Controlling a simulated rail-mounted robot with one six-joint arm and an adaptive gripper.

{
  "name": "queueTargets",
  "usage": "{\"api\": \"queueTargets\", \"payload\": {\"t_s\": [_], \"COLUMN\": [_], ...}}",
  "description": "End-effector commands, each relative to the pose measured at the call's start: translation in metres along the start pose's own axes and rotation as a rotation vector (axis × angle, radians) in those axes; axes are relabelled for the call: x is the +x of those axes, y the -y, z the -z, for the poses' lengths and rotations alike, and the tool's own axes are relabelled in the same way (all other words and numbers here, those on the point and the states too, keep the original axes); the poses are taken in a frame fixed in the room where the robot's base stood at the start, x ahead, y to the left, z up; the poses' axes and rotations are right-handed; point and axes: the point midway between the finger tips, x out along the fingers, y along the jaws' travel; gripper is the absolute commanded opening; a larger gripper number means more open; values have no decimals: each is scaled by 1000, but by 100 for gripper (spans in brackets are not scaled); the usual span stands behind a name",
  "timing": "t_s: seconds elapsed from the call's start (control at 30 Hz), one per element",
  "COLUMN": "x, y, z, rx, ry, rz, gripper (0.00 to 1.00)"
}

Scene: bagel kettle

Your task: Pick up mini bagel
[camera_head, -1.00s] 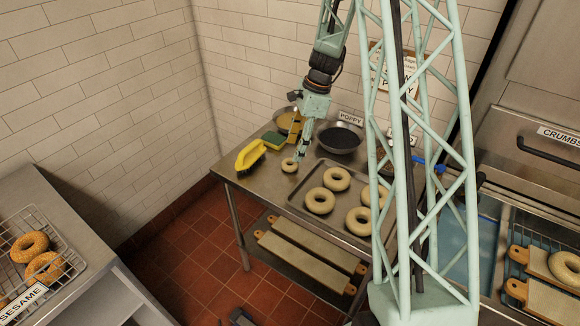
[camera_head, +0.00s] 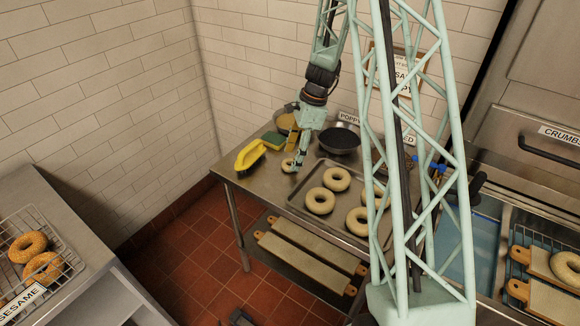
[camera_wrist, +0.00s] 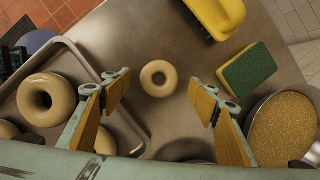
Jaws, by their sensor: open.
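The mini bagel (camera_wrist: 158,78) is a small pale ring lying on the steel table. In the wrist view it lies between and just beyond the two fingers of my gripper (camera_wrist: 160,95), which is open and empty. In the head view the mini bagel (camera_head: 288,165) sits left of the tray, partly hidden by my gripper (camera_head: 297,160), which is right at it. I cannot tell whether a finger touches it.
A tray (camera_head: 297,198) of larger bagels lies right of the mini bagel. A yellow brush (camera_head: 250,155), a green-and-yellow sponge (camera_wrist: 247,70) and a bowl of seeds (camera_wrist: 285,130) are close by. A dark poppy bowl (camera_head: 341,138) stands behind.

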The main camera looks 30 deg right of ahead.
Motion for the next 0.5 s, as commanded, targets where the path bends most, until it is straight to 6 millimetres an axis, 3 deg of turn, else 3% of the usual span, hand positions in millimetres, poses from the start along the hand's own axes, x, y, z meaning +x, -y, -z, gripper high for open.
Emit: {"api": "queueTargets", "payload": {"t_s": [0.2, 0.5], "x": [22, 26], "y": [0, 0], "z": [1, 0], "rx": [2, 1], "ry": [0, 0], "rz": [0, 0], "gripper": [55, 55]}}
